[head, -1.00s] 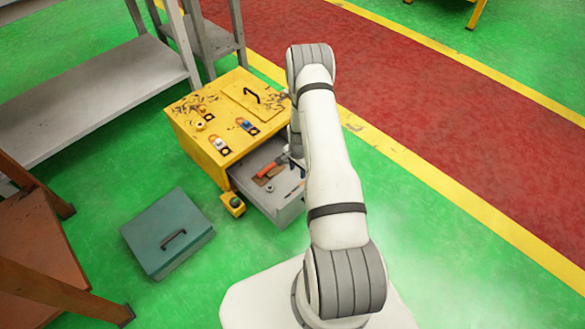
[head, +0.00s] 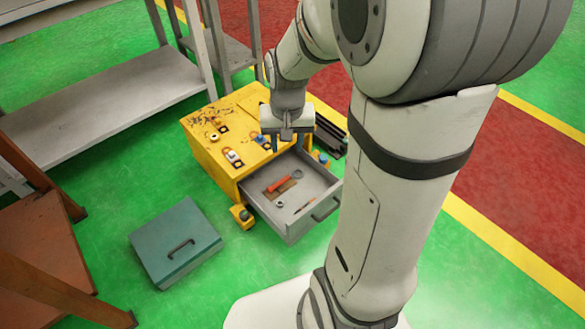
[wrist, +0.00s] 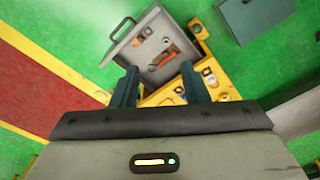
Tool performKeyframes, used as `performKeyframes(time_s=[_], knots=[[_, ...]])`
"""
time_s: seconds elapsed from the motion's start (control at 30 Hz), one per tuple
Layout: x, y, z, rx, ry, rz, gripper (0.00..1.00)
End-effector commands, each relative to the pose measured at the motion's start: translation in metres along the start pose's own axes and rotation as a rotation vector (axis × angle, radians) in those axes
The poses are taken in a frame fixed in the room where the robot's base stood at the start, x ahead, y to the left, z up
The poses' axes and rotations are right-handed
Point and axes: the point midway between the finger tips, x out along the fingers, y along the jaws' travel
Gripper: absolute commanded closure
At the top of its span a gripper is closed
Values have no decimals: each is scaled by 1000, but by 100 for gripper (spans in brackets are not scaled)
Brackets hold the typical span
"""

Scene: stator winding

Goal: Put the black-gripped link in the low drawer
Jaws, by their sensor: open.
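The grey drawer (head: 262,206) is pulled out low from the yellow cabinet (head: 212,160). It holds an orange-handled tool (head: 280,184), rings and a thin stick. Several small links lie on the cabinet's top, one (head: 232,157) near the front edge and a blue-marked one (head: 260,138) close to my gripper. I cannot tell which link has the black grip. My gripper (head: 287,147) is open and seemingly empty, above the cabinet's drawer side. In the wrist view its fingers (wrist: 157,70) stand apart, with the drawer (wrist: 143,53) beyond and links (wrist: 209,77) near the right finger.
A teal box (head: 160,255) with a handle lies on the floor at left. A small yellow button box (head: 242,216) stands beside the drawer. Grey shelving (head: 120,100) is at the back left, a brown bench (head: 30,240) at far left.

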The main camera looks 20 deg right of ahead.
Motion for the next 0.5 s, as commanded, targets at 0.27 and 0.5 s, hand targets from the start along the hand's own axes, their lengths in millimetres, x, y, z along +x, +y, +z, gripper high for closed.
performKeyframes(time_s=[0.27,0.5], knots=[[-48,3,88,-224,23,-8,59],[-56,2,116,-294,26,-9,59]])
